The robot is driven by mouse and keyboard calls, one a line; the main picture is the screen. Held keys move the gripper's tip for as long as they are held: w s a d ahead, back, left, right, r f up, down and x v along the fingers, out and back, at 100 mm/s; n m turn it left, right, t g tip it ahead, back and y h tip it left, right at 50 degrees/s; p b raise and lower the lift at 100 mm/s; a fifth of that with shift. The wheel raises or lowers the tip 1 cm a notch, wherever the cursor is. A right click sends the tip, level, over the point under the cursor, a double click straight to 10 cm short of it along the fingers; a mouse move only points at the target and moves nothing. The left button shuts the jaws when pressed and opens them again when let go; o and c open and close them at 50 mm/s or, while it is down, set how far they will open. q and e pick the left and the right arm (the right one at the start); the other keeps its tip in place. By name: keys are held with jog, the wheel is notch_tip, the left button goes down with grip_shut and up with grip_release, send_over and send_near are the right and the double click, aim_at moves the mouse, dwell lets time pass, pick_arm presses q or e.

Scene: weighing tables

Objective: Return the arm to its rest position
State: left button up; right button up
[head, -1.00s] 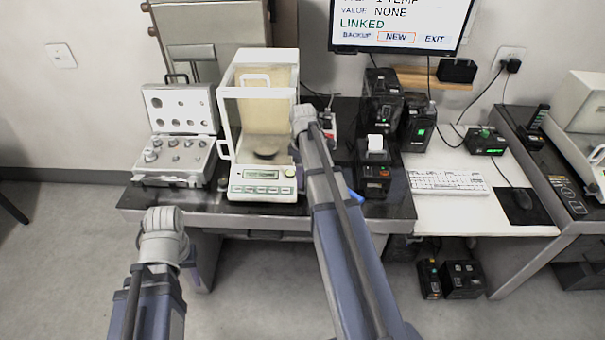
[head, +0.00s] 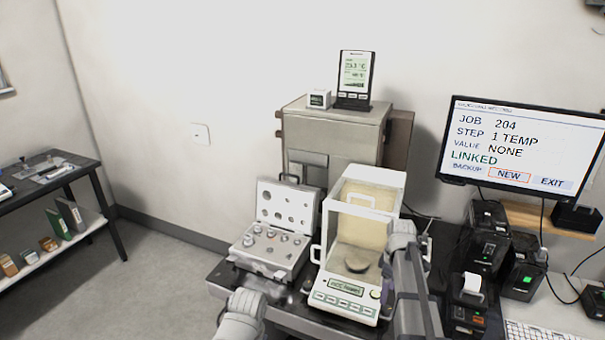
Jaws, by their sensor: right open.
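My right arm (head: 408,285) comes up from the bottom edge in the head view, its rounded grey joint in front of the right side of the balance. My right gripper (head: 424,248) is open, mostly hidden behind the arm, and I see nothing held in it. My left arm (head: 243,315) shows only as a rounded grey joint at the bottom edge, below the weight case. My left gripper is not in view.
The glass-sided balance (head: 348,296) stands on the dark table beside the open weight case (head: 262,262). A monitor (head: 522,150) reads JOB 204, STEP 1 TEMP. A temperature display (head: 355,75) stands on a cabinet (head: 335,135). Black devices (head: 487,240) stand at right. Floor is clear at left.

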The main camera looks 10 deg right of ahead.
jog(key=s+a+m, duration=0.1)
jog(key=s+a, duration=0.4)
jog(key=a, duration=0.4)
jog(key=s+a+m, duration=0.2)
jog(key=s+a, duration=0.4)
jog(key=a, duration=0.4)
jog(key=s+a+m+h, duration=0.1)
jog(key=s+a+m, duration=0.1)
jog(key=s+a, duration=0.4)
jog(key=a, duration=0.4)
jog(key=shift+s+a, duration=0.2)
jog(key=shift+s, duration=0.05)
jog(key=shift+r, duration=0.1)
